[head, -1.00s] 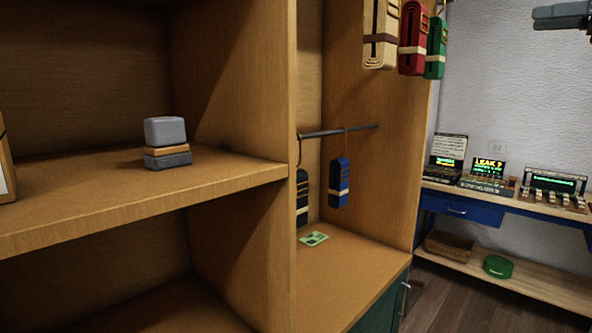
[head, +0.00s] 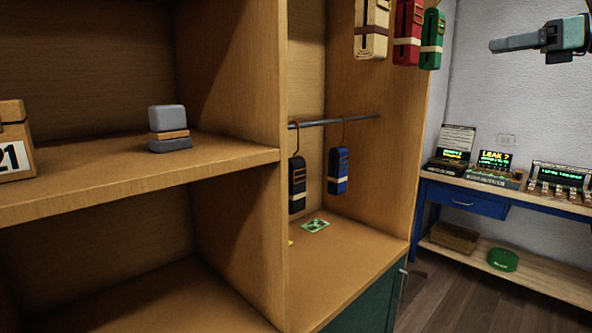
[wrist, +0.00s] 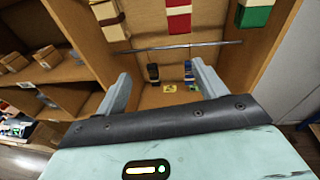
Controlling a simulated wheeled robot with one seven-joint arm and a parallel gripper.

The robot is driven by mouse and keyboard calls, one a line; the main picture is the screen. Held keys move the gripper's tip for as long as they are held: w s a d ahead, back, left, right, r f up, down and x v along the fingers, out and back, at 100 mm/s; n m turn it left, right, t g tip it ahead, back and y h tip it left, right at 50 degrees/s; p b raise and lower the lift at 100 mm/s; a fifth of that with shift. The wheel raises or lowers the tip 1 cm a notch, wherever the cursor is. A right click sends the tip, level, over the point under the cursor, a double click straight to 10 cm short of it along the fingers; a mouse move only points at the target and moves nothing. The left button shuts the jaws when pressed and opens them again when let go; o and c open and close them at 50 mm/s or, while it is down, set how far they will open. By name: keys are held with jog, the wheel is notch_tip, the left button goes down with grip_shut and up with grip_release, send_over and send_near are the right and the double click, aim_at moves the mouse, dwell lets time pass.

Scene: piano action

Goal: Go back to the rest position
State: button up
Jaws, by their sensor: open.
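My gripper (wrist: 160,92) is open in the wrist view, its two fingers spread apart with nothing between them. It faces the wardrobe section with the hanging rod and is apart from everything there. In the head view, part of my arm's end shows at the top right, in front of the grey wall. A black bundle (head: 297,186) and a blue bundle (head: 338,171) hang by hooks from the dark rod (head: 335,122). A small green card (head: 316,226) lies on the board below them.
Cream (head: 372,28), red (head: 408,32) and green (head: 432,40) bundles hang higher up. A grey block stack (head: 169,128) and a numbered wooden box (head: 14,142) stand on the left shelf. A blue desk (head: 470,203) with several lit devices stands at the right wall; a green round container (head: 502,260) lies below.

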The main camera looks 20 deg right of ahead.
jog(key=w+a+f+n+g+y, duration=0.2)
jog(key=w+a+f+n+g, duration=0.4)
jog(key=a+f, duration=0.65)
jog(key=a+f+n+g+h, duration=0.1)
jog(key=a+f+n+g, duration=0.15)
jog(key=a+f, duration=0.4)
jog(key=a+f+n+g, duration=0.2)
jog(key=a+f+n, duration=0.15)
jog(key=a, duration=0.55)
jog(key=s+a+f+n+g+h, duration=0.1)
jog(key=s+a+f+n+h, duration=0.3)
jog(key=s+a+f+n, duration=0.4)
jog(key=s+a+f+n+g+h, duration=0.2)
jog(key=s+a+f+n+h, duration=0.2)
jog(key=s+a+f+n, duration=0.4)
jog(key=s+f+n, duration=0.3)
jog(key=s+n, duration=0.3)
jog(key=n, duration=0.3)
jog(key=shift+s+a, duration=0.2)
jog(key=shift+s, duration=0.05)
jog(key=shift+g, duration=0.25)
